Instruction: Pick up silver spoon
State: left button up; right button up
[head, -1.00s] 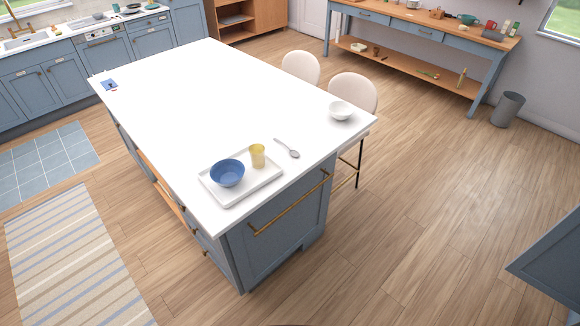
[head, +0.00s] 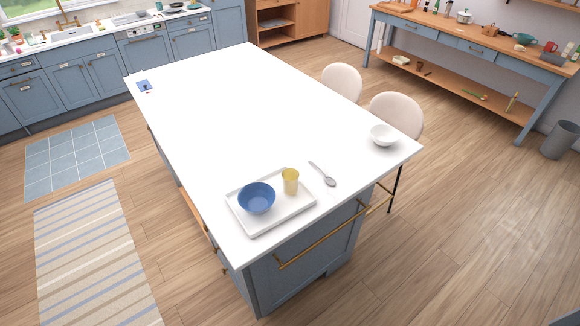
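The silver spoon (head: 323,175) lies flat on the white top of the kitchen island (head: 225,125). It is just right of a white tray (head: 262,228), with its bowl end toward the island's near right edge and its handle pointing away to the upper left. Nothing touches or covers the spoon. Neither of my grippers shows in the head view.
The tray holds a blue bowl (head: 257,199) and a yellow cup (head: 291,182). A white bowl (head: 384,136) stands near the island's right corner. Two pale stools (head: 396,115) stand along the right side. Wooden floor (head: 440,245) is open at the right; a striped rug (head: 95,260) lies left.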

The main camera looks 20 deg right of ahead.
aim_at(331, 181)
jog(key=i, duration=0.95)
jog(key=z, duration=0.4)
